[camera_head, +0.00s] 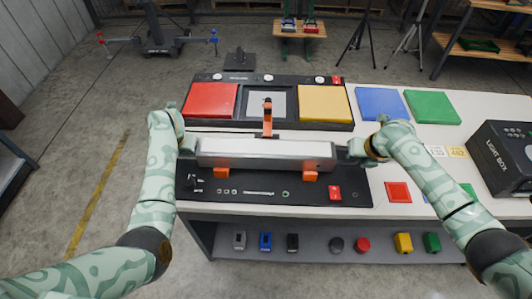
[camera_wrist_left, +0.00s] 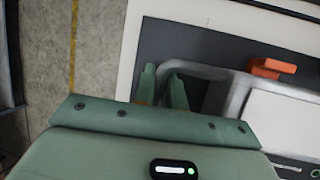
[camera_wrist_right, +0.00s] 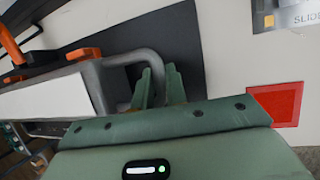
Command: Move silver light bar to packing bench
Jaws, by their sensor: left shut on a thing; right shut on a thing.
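The silver light bar (camera_head: 265,153) lies level across the dark panel on the bench, with orange clips below it and an orange upright at its middle. My left gripper (camera_head: 188,143) is shut on the grey handle at its left end; the handle shows in the left wrist view (camera_wrist_left: 205,72). My right gripper (camera_head: 357,150) is shut on the handle at its right end; that handle shows in the right wrist view (camera_wrist_right: 130,58). Whether the bar touches its supports cannot be told. No bench labelled as packing bench is clear; a white-topped bench (camera_head: 385,182) holds everything.
Behind the bar sits a black fixture with a red pad (camera_head: 211,100) and a yellow pad (camera_head: 324,103). Blue (camera_head: 381,103) and green (camera_head: 432,107) pads lie to the right. A black light box (camera_head: 505,157) stands at the right end. Small coloured items sit on the lower shelf (camera_head: 325,240).

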